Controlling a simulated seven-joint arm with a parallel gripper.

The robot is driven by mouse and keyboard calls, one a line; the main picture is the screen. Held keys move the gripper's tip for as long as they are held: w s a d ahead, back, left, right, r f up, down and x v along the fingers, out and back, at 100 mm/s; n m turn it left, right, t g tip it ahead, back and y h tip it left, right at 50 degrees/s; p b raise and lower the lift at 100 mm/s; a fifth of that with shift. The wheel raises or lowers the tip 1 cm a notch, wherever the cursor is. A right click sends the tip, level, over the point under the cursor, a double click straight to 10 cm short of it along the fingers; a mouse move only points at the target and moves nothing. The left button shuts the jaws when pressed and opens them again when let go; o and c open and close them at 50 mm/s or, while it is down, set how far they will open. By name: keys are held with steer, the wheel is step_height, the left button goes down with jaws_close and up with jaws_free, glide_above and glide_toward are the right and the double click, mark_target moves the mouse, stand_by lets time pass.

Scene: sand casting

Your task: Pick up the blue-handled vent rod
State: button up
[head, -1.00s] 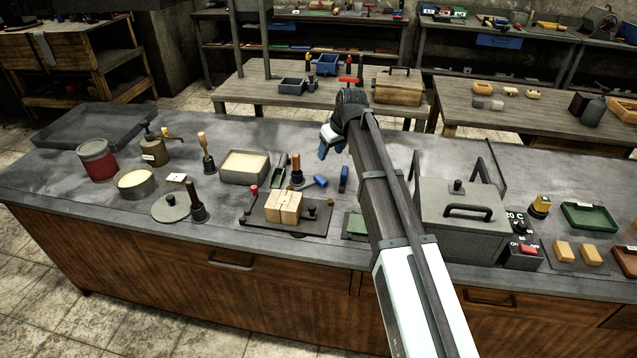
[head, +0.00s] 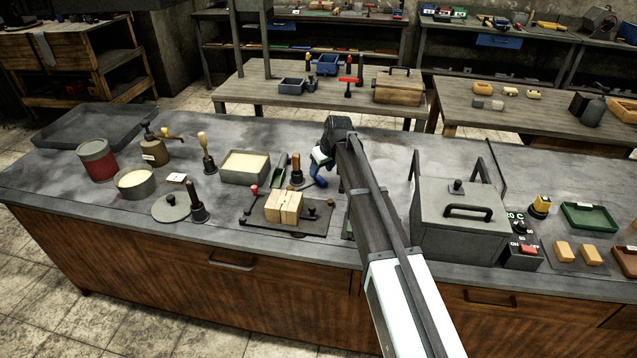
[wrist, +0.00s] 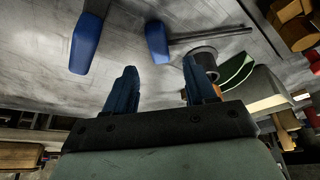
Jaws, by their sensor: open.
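The vent rod with a blue handle (wrist: 157,42) and a thin grey shaft lies on the bench in the wrist view, shaft pointing right. Its handle appears just beyond the gap between my fingers, apart from them. In the head view the blue handle (head: 320,182) shows beside the wooden-handled rammer, just below my fingers. My gripper (wrist: 158,72) is open and empty; it also shows in the head view (head: 319,168) above the bench. A second blue-handled tool (wrist: 88,42) lies left of the rod in the wrist view; my arm hides it in the head view.
A plate with wooden blocks (head: 284,206) lies in front. A lidded grey box (head: 460,215) stands right of my arm.

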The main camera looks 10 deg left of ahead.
mark_target(318, 177)
steer(key=x, duration=0.4)
steer(key=shift+w+a, duration=0.1)
steer(key=shift+a, duration=0.1)
steer(key=shift+r, duration=0.1)
steer(key=shift+c, duration=0.3)
jaws_close()
